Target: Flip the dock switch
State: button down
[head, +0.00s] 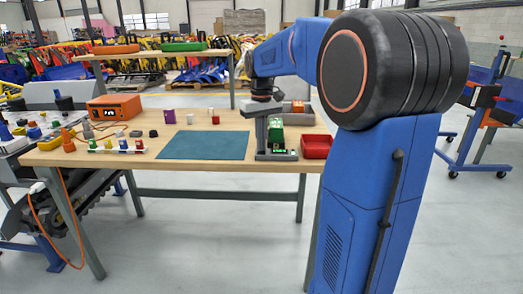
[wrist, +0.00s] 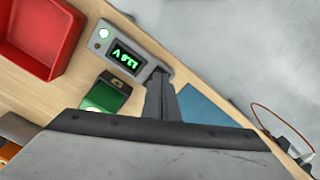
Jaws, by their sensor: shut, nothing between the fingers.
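The grey dock (head: 276,156) stands near the front right of the wooden table, with a lit green display. In the wrist view the dock (wrist: 143,63) shows the display and a round whitish spot (wrist: 103,33) at one end. A green block (head: 276,134) sits at the dock; it also shows in the wrist view (wrist: 104,96). My gripper (wrist: 158,78) is shut and empty, pointing down at the dock's end away from the whitish spot. Its tips appear close to the dock; contact cannot be told. I cannot make out a switch lever; the fingers may hide it.
A red bin (head: 316,147) stands just right of the dock, and a blue-green mat (head: 203,145) lies to its left. An orange device (head: 114,107), small coloured parts and a raised shelf (head: 155,54) are farther off. The mat is bare.

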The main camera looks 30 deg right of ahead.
jog(key=shift+f, duration=0.2)
dwell(0.3)
notch_tip(320, 180, up, 7)
dwell(0.9)
dwell(0.4)
jog(key=s+a+f+t, duration=0.1)
jog(key=s+a+f, duration=0.2)
jog(key=s+a, duration=0.35)
jog(key=s+a+f+t, duration=0.1)
jog(key=s+a+f, duration=0.15)
jog(key=s, duration=0.65)
jog(key=s+a+f+t, duration=0.1)
jog(key=s+a+f, duration=0.1)
jog(key=s+f, duration=0.4)
jog(key=s+a+f+t, duration=0.1)
jog(key=s+a+f, duration=0.2)
jog(key=s+f, duration=0.2)
jog(key=shift+s+a+f+n+t, duration=0.3)
jog(key=shift+s+f+n+t, duration=0.1)
jog(key=shift+s, duration=0.6)
